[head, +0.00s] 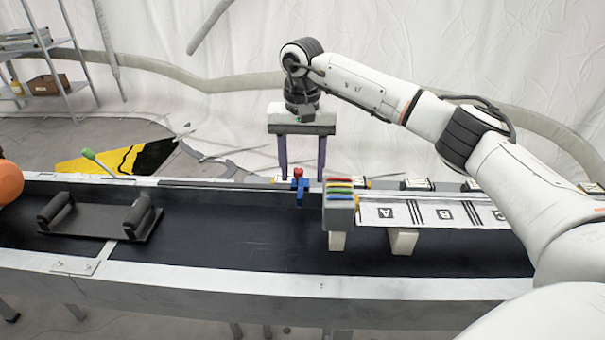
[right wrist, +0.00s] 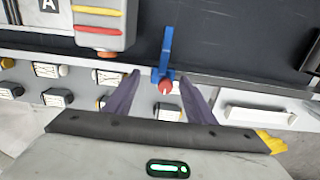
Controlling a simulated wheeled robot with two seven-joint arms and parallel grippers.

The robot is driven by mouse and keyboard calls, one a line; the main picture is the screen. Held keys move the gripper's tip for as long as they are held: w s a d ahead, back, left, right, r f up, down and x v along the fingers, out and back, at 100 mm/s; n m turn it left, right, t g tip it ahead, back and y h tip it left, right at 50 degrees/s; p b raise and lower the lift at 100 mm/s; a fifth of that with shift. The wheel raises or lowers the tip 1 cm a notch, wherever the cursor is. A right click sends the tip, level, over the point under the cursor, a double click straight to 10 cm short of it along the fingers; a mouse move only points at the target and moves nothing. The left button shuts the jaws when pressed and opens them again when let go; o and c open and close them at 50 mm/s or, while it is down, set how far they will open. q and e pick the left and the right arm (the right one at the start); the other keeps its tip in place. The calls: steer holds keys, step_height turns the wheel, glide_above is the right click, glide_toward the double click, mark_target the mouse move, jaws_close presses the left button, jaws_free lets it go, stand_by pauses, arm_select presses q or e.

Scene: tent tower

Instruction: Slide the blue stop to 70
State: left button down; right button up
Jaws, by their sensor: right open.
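The blue stop (head: 302,192) with a red knob (head: 298,173) sits on the rail along the far edge of the black belt, near the middle of the head view. My right gripper (head: 302,178) is open and reaches down from behind, one purple finger on each side of the stop. In the right wrist view, the blue stop (right wrist: 167,50) and its red knob (right wrist: 165,87) lie between the spread fingers (right wrist: 160,76), with a gap on both sides. No scale numbers can be read. My left gripper is not in view.
A grey block with coloured strips (head: 340,205) stands just right of the stop, beside a white board (head: 430,213) marked with letters. A black tray with two rollers (head: 100,220) lies on the belt at left. A green-tipped lever (head: 90,156) stands behind it. The belt between is clear.

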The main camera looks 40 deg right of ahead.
step_height(320, 180, up, 9)
steer(key=shift+f, duration=0.1)
steer(key=shift+f, duration=0.1)
stand_by(0.6)
